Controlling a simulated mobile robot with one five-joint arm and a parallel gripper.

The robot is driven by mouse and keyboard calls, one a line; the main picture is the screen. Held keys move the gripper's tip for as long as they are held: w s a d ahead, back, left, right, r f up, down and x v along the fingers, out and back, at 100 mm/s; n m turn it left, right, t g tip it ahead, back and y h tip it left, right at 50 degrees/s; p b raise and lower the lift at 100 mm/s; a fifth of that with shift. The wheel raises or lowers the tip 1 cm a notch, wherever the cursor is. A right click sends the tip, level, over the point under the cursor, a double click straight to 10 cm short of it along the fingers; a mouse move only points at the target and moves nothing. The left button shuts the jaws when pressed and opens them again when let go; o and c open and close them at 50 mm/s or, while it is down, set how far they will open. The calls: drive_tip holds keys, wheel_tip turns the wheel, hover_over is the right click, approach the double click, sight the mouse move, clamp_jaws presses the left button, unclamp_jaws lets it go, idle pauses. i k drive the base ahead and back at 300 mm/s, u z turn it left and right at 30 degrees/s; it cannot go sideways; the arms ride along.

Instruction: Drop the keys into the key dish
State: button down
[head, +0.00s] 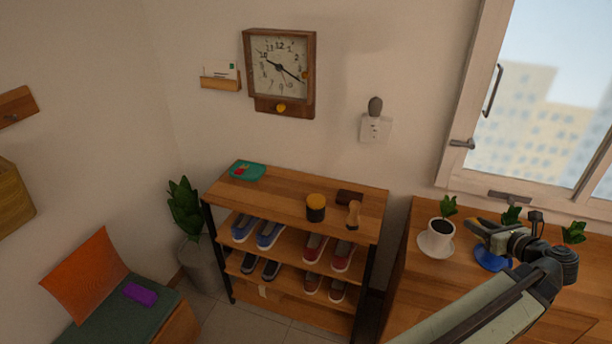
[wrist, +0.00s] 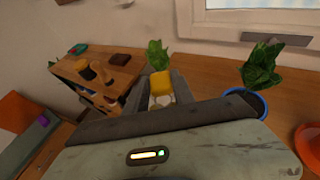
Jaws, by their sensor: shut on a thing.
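My gripper (head: 482,229) is shut on a yellow piece (wrist: 160,83), which looks like the tag of the keys. In the wrist view it sits between the two fingers, and any metal keys cannot be made out. My gripper is above the right-hand wooden cabinet, just right of the white cup. A teal dish (head: 247,172), which looks like the key dish, lies on the far left of the shoe rack's top, with small red and yellow things in it. It also shows in the wrist view (wrist: 78,48). My gripper is well to the right of it.
The shoe rack (head: 281,200) also bears a dark jar with a yellow lid (head: 316,207), a dark brown block (head: 350,197) and a wooden-handled item (head: 353,215). A white cup (head: 441,232) on a saucer and several plants stand on the cabinet (head: 425,212).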

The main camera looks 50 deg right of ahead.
sight(254, 171)
drive_tip(key=u, duration=5.9)
drive_tip(key=k, duration=1.5)
drive_tip(key=z, duration=5.85)
